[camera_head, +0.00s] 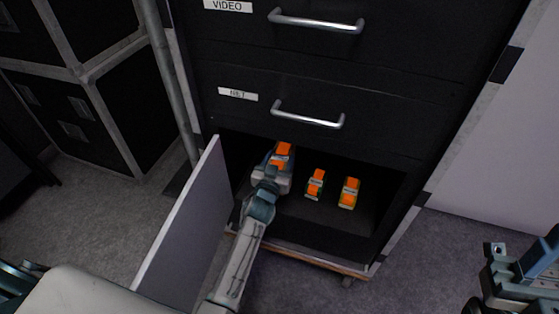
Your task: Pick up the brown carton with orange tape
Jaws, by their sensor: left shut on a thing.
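My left gripper (268,174) reaches into the open bottom compartment of the black cabinet and is shut on an orange-topped item (283,151), at the left of the compartment. The gripper hides most of this item; its orange top matches the carton's tape, but I cannot make out brown sides. Two other small items with orange on top, a middle one (315,184) and a right one (349,193), stand to the right of my gripper, apart from it. My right gripper (516,275) is at the lower right, outside the cabinet, partly cut off; its jaws are unclear.
The compartment's grey door (185,232) stands open to the left of my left arm. Above are closed drawers with metal handles, labelled VIDEO (228,6) and NET (238,94). Black cases (85,100) stand at the left.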

